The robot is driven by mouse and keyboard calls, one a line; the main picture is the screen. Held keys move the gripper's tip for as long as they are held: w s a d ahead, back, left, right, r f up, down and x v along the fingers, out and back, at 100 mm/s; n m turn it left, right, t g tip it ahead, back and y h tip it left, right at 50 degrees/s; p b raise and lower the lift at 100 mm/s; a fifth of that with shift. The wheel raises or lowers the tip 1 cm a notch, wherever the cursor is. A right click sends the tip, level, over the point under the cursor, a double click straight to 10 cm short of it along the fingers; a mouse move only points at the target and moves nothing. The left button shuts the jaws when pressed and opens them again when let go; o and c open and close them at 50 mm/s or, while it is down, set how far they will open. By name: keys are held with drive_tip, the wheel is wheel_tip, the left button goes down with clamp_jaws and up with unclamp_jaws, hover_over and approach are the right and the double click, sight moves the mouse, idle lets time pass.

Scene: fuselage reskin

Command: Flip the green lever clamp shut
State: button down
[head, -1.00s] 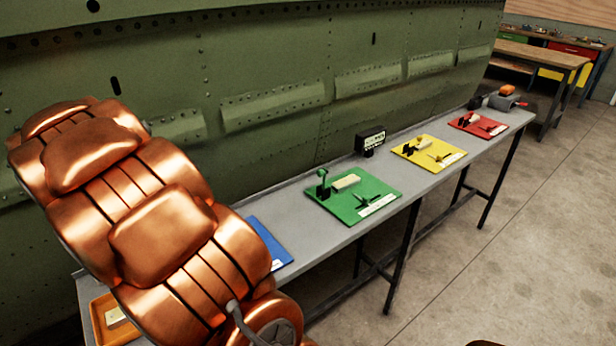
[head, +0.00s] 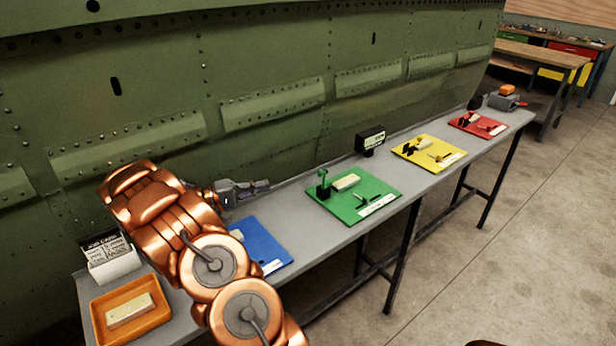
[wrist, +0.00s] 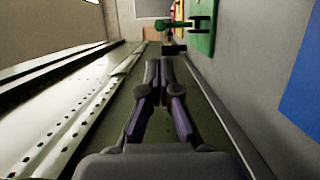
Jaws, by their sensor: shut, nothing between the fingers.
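The green lever clamp (head: 322,183) stands on the left part of the green board (head: 352,208), its green handle sticking upright. A cream block (head: 346,182) lies beside it on the board. My gripper (head: 268,184) is left of the clamp, above the bench by the fuselage wall, pointing right toward it and apart from it. In the wrist view my gripper (wrist: 160,64) has its fingers together and empty. The green clamp (wrist: 174,25) shows ahead of the fingertips there, with the green board (wrist: 203,35) to its right.
A blue board (head: 262,245) lies below my arm, partly hidden. An orange tray (head: 128,310) and a white card box (head: 108,258) are at the bench's near end. A small black display (head: 370,141) stands behind the boards. Yellow (head: 430,152) and red (head: 478,124) boards lie farther along.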

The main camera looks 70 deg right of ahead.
drive_tip(key=shift+w+d+f, duration=0.1)
drive_tip(key=shift+d, duration=0.05)
drive_tip(key=p+x, duration=0.5)
drive_tip(key=x, duration=0.9)
